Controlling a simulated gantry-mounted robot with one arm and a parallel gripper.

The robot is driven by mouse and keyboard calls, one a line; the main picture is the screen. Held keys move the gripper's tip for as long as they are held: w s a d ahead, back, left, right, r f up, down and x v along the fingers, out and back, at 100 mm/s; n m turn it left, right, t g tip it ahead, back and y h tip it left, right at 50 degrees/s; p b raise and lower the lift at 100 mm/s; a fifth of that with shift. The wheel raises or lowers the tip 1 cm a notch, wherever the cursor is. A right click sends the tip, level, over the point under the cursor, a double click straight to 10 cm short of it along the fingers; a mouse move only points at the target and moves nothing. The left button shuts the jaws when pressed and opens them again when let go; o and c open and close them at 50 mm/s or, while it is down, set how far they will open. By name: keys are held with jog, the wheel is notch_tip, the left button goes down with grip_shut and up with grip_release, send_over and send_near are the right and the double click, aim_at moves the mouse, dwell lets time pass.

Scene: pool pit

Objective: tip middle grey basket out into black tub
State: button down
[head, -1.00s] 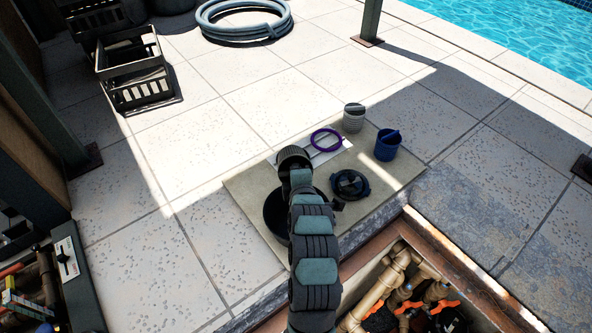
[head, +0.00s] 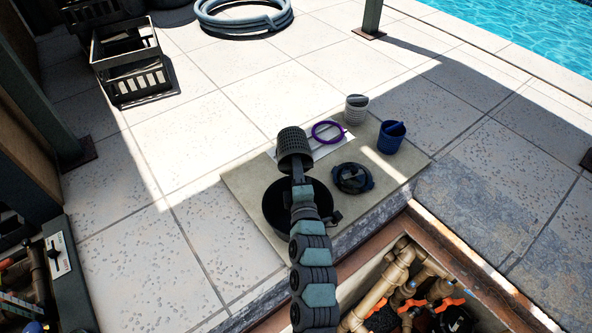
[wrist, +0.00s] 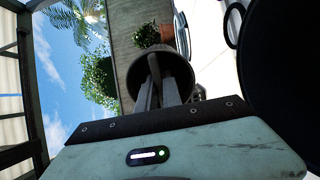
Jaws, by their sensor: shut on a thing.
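My gripper (head: 298,172) is shut on the dark grey mesh basket (head: 293,147). The basket is tilted well over, with its open end facing back toward my gripper and its closed end away. In the wrist view the fingers reach into the mouth of the basket (wrist: 183,70). The round black tub (head: 276,214) stands on the beige slab, partly hidden by my arm. The basket is held above the slab near the tub's far edge. In the wrist view the large dark shape of the tub (wrist: 290,70) fills the right side. The basket's inside is too dark to read.
A pale grey basket (head: 356,110), a blue basket (head: 390,140), a purple ring (head: 326,132) and a black lid (head: 352,178) lie right of the tub. The open pit with pipes (head: 405,280) is at the front.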

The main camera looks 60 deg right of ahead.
jog(key=shift+s+a+f+t+h+b, duration=0.3)
jog(key=shift+h+b, duration=0.45)
jog(key=shift+b, duration=1.85)
jog(key=shift+s+a+f+t+h+b, duration=0.2)
jog(key=shift+t+h+b, duration=0.45)
jog(key=shift+b, duration=1.95)
jog(key=h+b, duration=0.1)
jog(key=b, duration=0.3)
jog(key=f+t+b, duration=0.1)
jog(key=b, duration=0.4)
jog(key=shift+a+h, duration=0.35)
jog(key=shift+h, duration=0.05)
jog(key=shift+r+p, duration=0.35)
jog(key=shift+p, duration=0.7)
jog(key=shift+a+f, duration=0.1)
jog(key=shift+f, duration=0.05)
